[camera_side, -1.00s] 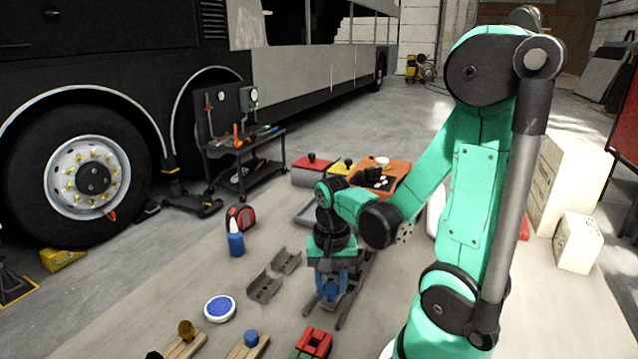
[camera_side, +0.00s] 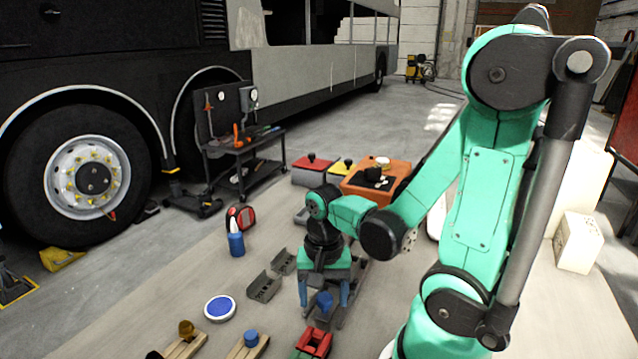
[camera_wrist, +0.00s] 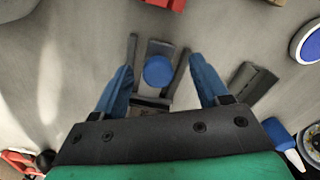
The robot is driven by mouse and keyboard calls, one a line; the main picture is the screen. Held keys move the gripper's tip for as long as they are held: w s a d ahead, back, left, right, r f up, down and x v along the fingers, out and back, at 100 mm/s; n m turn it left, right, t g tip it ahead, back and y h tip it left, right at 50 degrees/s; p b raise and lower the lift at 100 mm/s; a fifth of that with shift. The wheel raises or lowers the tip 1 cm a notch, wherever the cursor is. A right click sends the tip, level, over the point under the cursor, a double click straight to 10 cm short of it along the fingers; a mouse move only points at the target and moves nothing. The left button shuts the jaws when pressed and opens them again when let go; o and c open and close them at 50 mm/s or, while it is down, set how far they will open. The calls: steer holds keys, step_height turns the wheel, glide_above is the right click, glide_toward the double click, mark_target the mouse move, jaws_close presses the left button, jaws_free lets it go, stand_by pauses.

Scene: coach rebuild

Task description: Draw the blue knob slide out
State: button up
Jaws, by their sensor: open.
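The blue knob (camera_side: 324,301) stands on a dark slide plate between two grey rails (camera_side: 352,300) in the side view. In the wrist view the knob (camera_wrist: 158,71) shows from above, with the slide plate (camera_wrist: 161,48) beyond it and a rail (camera_wrist: 180,72) on each side. My gripper (camera_side: 324,302) is open, its blue fingers on either side of the knob. In the wrist view my gripper (camera_wrist: 161,66) shows clear gaps between both fingers and the knob. The rear of the slide is partly hidden under my gripper.
Two grey brackets (camera_side: 264,286) and a blue-topped round disc (camera_side: 220,308) lie left of the rails. A red block (camera_side: 314,342) and wooden pieces with knobs (camera_side: 250,342) lie in front. A blue bottle (camera_side: 236,244) and an orange box (camera_side: 376,180) stand farther back.

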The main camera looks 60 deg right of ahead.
steer(key=shift+r, duration=0.1)
steer(key=shift+r, duration=2.7)
steer(key=shift+w+a+n, duration=0.15)
steer(key=shift+w+n, duration=0.1)
steer(key=shift+n, duration=0.15)
steer(key=w+a+r+n+t, duration=0.5)
steer(key=w+a+n+t, duration=0.1)
steer(key=n, duration=0.6)
steer(key=shift+w+a+t, duration=0.15)
steer(key=shift+w+t, duration=0.4)
steer(key=shift+t, duration=0.05)
